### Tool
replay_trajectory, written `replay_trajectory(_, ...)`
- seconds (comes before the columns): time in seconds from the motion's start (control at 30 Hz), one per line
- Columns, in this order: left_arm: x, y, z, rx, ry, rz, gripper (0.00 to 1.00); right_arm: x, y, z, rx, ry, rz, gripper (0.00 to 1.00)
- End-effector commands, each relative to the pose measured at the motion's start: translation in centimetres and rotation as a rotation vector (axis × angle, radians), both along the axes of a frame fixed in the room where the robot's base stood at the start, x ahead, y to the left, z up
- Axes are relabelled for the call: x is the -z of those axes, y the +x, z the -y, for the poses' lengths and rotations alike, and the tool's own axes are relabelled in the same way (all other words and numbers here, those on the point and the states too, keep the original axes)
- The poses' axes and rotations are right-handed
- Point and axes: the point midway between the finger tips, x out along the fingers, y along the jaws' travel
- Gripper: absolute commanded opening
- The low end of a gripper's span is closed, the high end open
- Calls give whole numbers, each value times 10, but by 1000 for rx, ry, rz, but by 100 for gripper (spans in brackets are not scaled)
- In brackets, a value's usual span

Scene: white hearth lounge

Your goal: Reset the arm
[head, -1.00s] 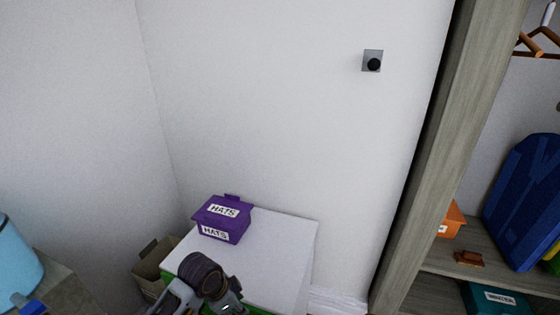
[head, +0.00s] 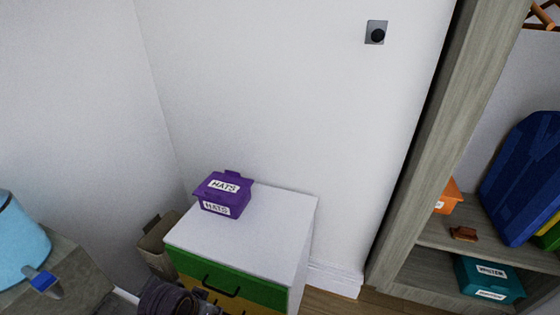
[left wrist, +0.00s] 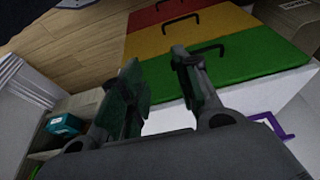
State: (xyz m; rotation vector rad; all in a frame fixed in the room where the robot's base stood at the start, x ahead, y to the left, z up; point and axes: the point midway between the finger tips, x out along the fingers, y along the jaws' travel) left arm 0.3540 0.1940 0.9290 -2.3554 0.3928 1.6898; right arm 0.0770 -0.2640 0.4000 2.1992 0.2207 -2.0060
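My left gripper (left wrist: 158,85) shows in the left wrist view with its two dark fingers apart and nothing between them. Behind the fingers is the front of a small drawer chest (left wrist: 190,45), with green, yellow and red drawers and black handles. In the head view, a dark rounded part of my left arm shows at the bottom edge, in front of the chest; its fingers are hidden there. My right gripper is in neither view.
A purple "HATS" box (head: 222,194) sits on the white chest top (head: 275,220). A tan bin (head: 157,245) stands left of it. A blue container (head: 18,240) is at far left. A shelf unit at right holds a teal box (head: 488,278) and a blue backpack (head: 525,180).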

Motion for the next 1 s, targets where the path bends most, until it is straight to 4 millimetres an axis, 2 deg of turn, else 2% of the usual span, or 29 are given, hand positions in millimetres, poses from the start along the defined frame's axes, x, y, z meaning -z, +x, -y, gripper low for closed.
replay_trajectory(0.57,0,-29,-30,-184,18,-10,32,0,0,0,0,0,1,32)
replay_trajectory(1.0,47,-17,-27,-177,19,-25,32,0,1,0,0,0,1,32)
